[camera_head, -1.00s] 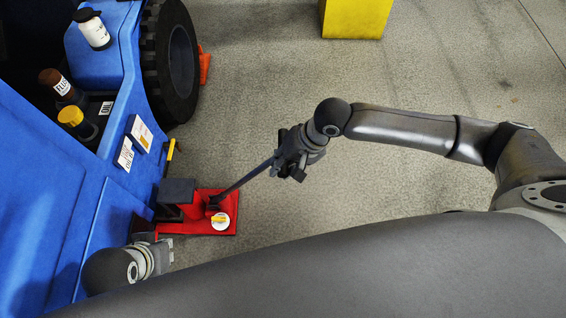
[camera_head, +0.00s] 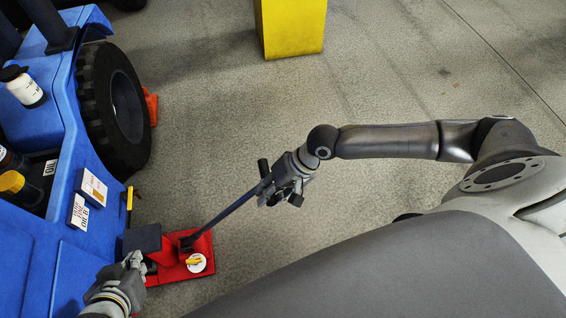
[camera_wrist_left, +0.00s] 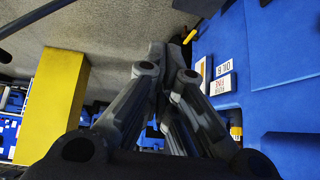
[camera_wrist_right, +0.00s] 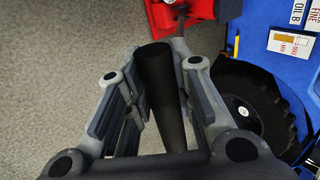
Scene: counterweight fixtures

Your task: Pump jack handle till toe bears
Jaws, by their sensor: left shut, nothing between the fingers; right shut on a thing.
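The red jack (camera_head: 206,246) stands on the floor against the blue machine (camera_head: 50,240). Its dark handle (camera_head: 226,211) slopes up from the jack to my right gripper (camera_head: 280,190), which is shut on it. The right wrist view shows the black handle (camera_wrist_right: 158,85) between the fingers, with the red jack (camera_wrist_right: 158,14) beyond. A dark flat block (camera_head: 142,238) sits at the jack's machine side. I cannot tell whether the toe touches the machine. A white dial with a yellow lever (camera_head: 196,262) is on the jack. My left gripper (camera_head: 134,262) is shut and empty beside the block.
A black wheel (camera_head: 112,105) of the machine has an orange chock (camera_head: 151,106) behind it. A yellow block (camera_head: 288,28) stands farther back. Bottles and small labelled boxes (camera_head: 92,187) sit on the machine. The floor right of the jack is clear.

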